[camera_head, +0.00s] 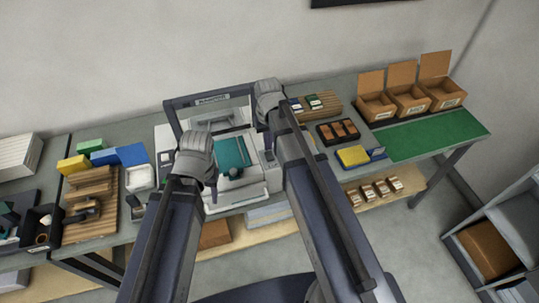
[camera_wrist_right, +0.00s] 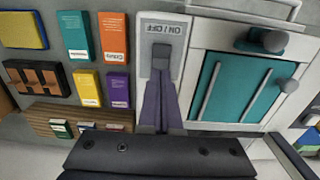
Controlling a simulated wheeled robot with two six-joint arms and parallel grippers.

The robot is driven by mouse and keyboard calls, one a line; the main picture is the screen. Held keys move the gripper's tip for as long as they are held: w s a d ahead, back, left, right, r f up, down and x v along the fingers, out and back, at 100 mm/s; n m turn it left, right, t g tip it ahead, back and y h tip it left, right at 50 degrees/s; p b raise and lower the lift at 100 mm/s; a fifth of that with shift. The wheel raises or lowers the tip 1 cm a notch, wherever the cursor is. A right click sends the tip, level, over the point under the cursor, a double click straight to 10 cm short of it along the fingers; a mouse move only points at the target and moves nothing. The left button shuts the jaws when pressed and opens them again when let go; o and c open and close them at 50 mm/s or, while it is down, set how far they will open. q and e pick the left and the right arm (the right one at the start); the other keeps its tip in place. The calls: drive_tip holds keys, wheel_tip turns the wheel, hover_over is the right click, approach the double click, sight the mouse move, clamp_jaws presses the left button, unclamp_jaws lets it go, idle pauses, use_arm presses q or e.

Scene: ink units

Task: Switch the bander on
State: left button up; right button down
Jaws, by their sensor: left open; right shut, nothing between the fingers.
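The bander (camera_head: 251,190) is a pale machine with a dark upright frame and a teal plate (camera_head: 231,152), at the middle of the bench in the head view. In the right wrist view, its pale panel labelled ON / OFF (camera_wrist_right: 165,29) carries a small grey switch (camera_wrist_right: 162,52). My right gripper (camera_wrist_right: 160,86) is shut and empty, its fingertips at the lower end of the switch; I cannot tell if they touch. The switch's position is unclear. My left gripper (camera_head: 212,196) is open and empty over the bander's front left; its fingers are mostly hidden by the wrist.
Coloured cards (camera_wrist_right: 75,37) lie beside the panel in the right wrist view. To the right are a dark tray of brown blocks (camera_head: 338,132), a yellow pad (camera_head: 353,156), a green mat (camera_head: 432,135) and open cartons (camera_head: 408,99). A wooden rack (camera_head: 92,205) stands left.

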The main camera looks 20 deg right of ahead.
sight(269, 152)
drive_tip(key=shift+f+b, duration=1.05)
drive_tip(key=shift+f, duration=0.15)
drive_tip(key=shift+s+f, duration=0.1)
drive_tip(key=shift+s+a+b, duration=0.1)
drive_tip(key=shift+s+b, duration=0.2)
drive_tip(key=shift+w+r+p, duration=0.2)
drive_tip(key=shift+r+p, duration=0.25)
drive_tip(key=shift+p, duration=0.15)
drive_tip(key=r+p, duration=0.6)
drive_tip(key=shift+w, duration=0.2)
